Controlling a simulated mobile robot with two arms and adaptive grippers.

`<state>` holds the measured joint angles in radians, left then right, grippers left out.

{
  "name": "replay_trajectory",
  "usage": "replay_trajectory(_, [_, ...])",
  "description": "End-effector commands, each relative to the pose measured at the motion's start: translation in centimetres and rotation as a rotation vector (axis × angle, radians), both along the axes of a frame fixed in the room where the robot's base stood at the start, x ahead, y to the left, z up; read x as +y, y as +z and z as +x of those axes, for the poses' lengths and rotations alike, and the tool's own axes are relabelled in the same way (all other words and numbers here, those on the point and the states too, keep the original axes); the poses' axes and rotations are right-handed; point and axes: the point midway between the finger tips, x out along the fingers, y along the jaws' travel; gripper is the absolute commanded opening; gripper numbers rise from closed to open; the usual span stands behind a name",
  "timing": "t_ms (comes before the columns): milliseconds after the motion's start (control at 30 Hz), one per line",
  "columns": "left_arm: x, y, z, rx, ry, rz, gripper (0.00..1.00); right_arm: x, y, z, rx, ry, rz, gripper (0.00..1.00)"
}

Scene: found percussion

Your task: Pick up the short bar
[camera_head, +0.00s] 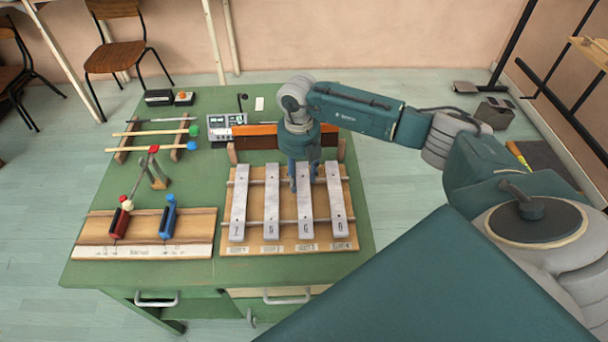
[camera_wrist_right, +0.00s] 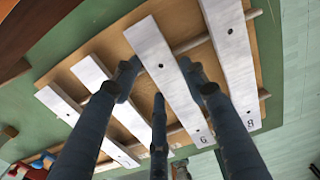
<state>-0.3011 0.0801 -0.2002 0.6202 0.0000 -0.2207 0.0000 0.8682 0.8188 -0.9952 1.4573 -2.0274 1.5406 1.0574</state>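Several pale grey metal bars lie side by side on a wooden frame (camera_head: 260,248) on the green table. They look close in length, so I cannot tell surely which is the short bar. The rightmost bar (camera_head: 338,208) looks slightly shorter; it also shows in the right wrist view (camera_wrist_right: 232,50), cut off at the top. My right gripper (camera_head: 303,184) points down at the far end of the third bar (camera_head: 305,215). In the right wrist view, its spread fingers (camera_wrist_right: 158,74) are on either side of this third bar (camera_wrist_right: 165,70), with no bar held. My left gripper is out of view.
An orange-brown board (camera_head: 255,131) stands behind the bars. Left are a wooden block with a red piece (camera_head: 120,222) and a blue piece (camera_head: 168,218), a rack of mallets (camera_head: 150,133) and a small electronic device (camera_head: 222,122).

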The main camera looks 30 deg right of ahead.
Motion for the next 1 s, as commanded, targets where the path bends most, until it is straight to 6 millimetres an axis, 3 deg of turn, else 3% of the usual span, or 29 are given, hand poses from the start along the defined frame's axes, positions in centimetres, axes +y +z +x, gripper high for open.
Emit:
replay_trajectory(33, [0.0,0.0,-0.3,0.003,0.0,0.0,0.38,0.0,0.0,0.0,0.0,0.0,0.0,0.28])
replay_trajectory(167, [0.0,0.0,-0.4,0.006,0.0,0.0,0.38,0.0,0.1,0.0,-0.001,0.0,0.0,0.03])
replay_trajectory(567, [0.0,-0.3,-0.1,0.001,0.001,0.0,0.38,0.0,1.3,0.2,-0.005,-0.001,0.0,0.03])
replay_trajectory(767, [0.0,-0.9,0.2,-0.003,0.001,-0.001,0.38,0.0,4.7,0.2,-0.007,0.0,0.0,0.03])
replay_trajectory(1000, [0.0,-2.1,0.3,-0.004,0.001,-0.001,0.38,0.0,11.7,0.2,-0.009,0.001,0.001,0.03])
